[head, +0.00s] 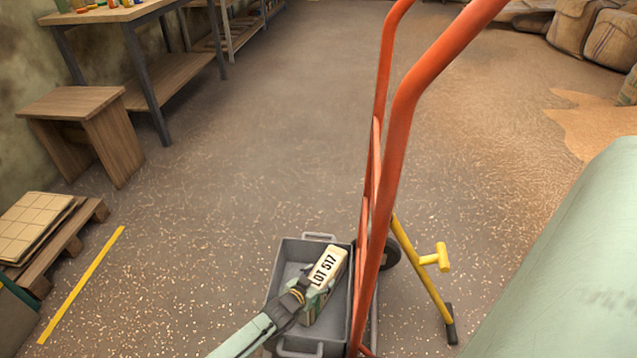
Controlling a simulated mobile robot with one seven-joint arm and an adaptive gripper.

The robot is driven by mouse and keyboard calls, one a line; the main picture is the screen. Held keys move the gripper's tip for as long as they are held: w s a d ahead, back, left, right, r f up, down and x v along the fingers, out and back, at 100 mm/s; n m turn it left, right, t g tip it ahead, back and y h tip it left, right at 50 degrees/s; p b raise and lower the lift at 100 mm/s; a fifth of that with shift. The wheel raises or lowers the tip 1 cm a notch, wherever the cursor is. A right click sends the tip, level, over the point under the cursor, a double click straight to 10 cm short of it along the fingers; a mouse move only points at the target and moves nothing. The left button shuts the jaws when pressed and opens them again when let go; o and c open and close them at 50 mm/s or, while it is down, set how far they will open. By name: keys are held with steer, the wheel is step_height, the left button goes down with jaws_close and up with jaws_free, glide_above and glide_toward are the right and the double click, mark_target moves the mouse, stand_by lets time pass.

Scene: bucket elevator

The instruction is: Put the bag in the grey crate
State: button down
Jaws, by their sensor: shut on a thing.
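The bag (325,275) is a small pale block-shaped pack marked "LOT 517". My gripper (303,292) is shut on it near its lower left end. The grey crate (290,262) is at the bottom centre, open at the top, with a handle at its far end. The bag shows over the crate's opening, tilted, with its upper end toward the crate's far right corner. I cannot tell whether it touches the crate floor. My gripper and the bag hide part of the crate's inside.
An orange hand truck (402,120) stands right beside the crate, its frame rising high. A large pale green surface (570,260) fills the lower right. A stool (85,120), workbench (165,75) and pallet (70,235) are left.

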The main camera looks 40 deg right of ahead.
steer(key=shift+d+r, duration=0.1)
steer(key=shift+r, duration=0.1)
steer(key=shift+f+b, duration=0.3)
steer(key=shift+b, duration=0.1)
steer(key=shift+f+b, duration=0.25)
steer(key=shift+b, duration=0.05)
steer(key=shift+c, duration=2.4)
jaws_free()
steer(key=shift+f, duration=0.15)
steer(key=shift+r+p, duration=0.35)
steer(key=shift+p, duration=0.05)
steer(key=p+v, duration=0.2)
steer(key=v, duration=1)
steer(key=shift+r, duration=0.15)
